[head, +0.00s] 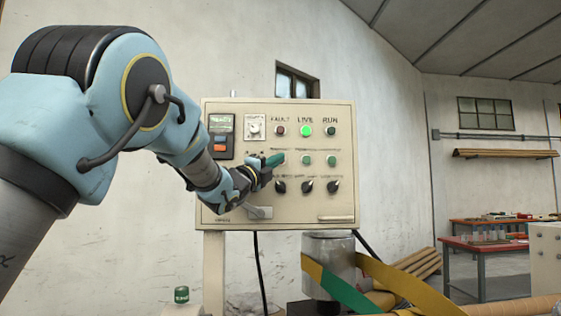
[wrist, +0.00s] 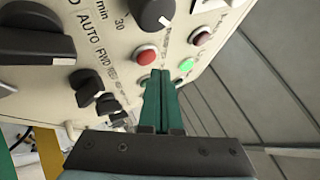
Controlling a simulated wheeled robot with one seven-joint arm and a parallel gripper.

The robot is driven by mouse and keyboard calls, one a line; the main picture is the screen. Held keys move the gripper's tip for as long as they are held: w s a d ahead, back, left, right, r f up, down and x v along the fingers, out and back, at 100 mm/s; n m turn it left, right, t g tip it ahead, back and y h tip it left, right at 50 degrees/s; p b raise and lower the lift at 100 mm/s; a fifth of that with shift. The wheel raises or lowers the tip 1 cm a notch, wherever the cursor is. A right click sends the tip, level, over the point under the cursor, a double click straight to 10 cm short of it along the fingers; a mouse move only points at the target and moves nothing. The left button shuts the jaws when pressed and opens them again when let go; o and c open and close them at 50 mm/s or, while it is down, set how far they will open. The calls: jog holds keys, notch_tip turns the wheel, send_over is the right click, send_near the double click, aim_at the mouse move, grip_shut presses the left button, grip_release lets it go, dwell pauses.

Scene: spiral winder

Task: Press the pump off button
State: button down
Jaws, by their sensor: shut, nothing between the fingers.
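A cream control panel (head: 230,200) stands in front of me with lamps, buttons and knobs. A red button (wrist: 147,55) shows in the wrist view just beyond my fingertips; its label is not readable, so I cannot confirm that it is the pump off button. In the head view my fingers hide most of that spot, at the left end of the middle button row. My gripper (head: 276,160) is shut and empty, its green fingers together and pointing at the panel. In the wrist view the fingertips (wrist: 160,74) are close to the red button; I cannot tell whether they touch.
Two green buttons (head: 306,160) (head: 331,160) sit to the right in the same row. Above, the LIVE lamp (head: 305,131) glows green. Black knobs (head: 307,187) line the row below.

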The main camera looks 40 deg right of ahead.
jog(key=shift+w+d+b, duration=0.3)
jog(key=shift+w+d, duration=0.2)
jog(key=shift+w, duration=0.05)
dwell(0.8)
jog(key=shift+s+a+b, duration=0.1)
jog(key=shift+b, duration=0.25)
jog(key=shift+s+a+b, duration=0.4)
jog(key=shift+s+b, duration=0.1)
jog(key=shift+b, duration=0.3)
jog(key=shift+s+a+b, duration=0.8)
jog(key=shift+s+b, duration=0.2)
jog(key=shift+b, duration=0.25)
jog(key=shift+s+a+b, duration=0.75)
jog(key=shift+s+b, duration=0.2)
jog(key=shift+b, duration=0.25)
